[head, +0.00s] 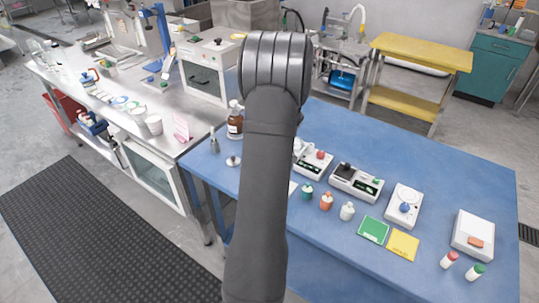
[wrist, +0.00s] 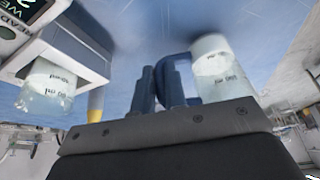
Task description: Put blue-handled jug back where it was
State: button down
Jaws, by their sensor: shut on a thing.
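The blue-handled jug (wrist: 213,68) is a clear container with dark markings, close to my gripper in the wrist view. Its blue handle (wrist: 178,92) lies at the fingers, which partly cover it. My gripper (wrist: 160,80) is shut on this handle. The picture is tilted and blurred, so I cannot tell whether the jug touches the blue table (wrist: 140,25). In the head view my own arm hides the gripper and the jug.
The blue table (head: 365,130) in the head view carries several devices (head: 357,182), small bottles (head: 326,202) and green and yellow packets (head: 374,230). Its far part is clear.

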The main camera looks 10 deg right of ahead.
jog(key=shift+f, duration=0.25)
jog(key=shift+f, duration=0.1)
jog(key=c, duration=1.5)
grip_release()
jog(key=shift+o, duration=0.2)
jog(key=v, duration=1.2)
